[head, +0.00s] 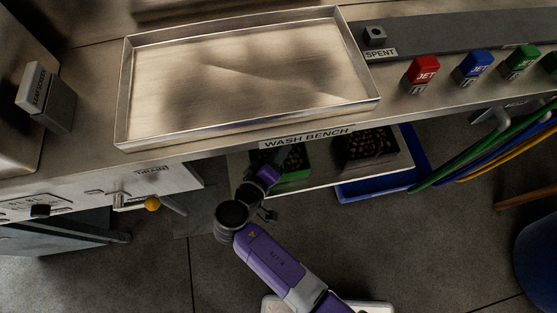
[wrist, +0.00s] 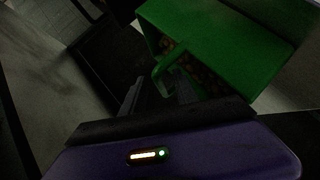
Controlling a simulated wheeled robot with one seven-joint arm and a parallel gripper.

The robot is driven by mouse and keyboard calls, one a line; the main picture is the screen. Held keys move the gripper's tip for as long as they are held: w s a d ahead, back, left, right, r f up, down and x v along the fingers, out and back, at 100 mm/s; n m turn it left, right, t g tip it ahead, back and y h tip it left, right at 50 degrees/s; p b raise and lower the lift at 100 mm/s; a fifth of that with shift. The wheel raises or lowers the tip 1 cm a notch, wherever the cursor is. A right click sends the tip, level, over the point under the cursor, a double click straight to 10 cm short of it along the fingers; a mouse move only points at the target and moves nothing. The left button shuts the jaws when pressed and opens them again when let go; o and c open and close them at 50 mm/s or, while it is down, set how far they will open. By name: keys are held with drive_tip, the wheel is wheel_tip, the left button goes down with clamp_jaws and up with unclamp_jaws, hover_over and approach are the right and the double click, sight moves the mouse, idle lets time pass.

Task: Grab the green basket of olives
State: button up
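The green basket (head: 296,176) sits on the shelf under the wash bench, partly hidden by the bench edge and my arm. Dark olives show inside it. In the wrist view the green basket (wrist: 225,50) fills the upper right, with a green strip of its rim or handle near my fingertips. My gripper (wrist: 158,88) has its two dark fingers apart, at the basket's near side. The green strip reaches toward the gap between them; I cannot tell whether they touch it. In the head view my gripper (head: 282,158) is dark and partly under the bench edge.
A dark basket of olives (head: 368,147) stands to the right on the same shelf (head: 330,178). A blue tray (head: 385,185) lies below it. The bench edge (head: 220,145) overhangs the shelf. A metal tray (head: 245,75) lies on top. Hoses (head: 470,150) hang at right.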

drive_tip(key=shift+x, duration=1.8)
drive_tip(key=shift+a, duration=0.15)
clamp_jaws()
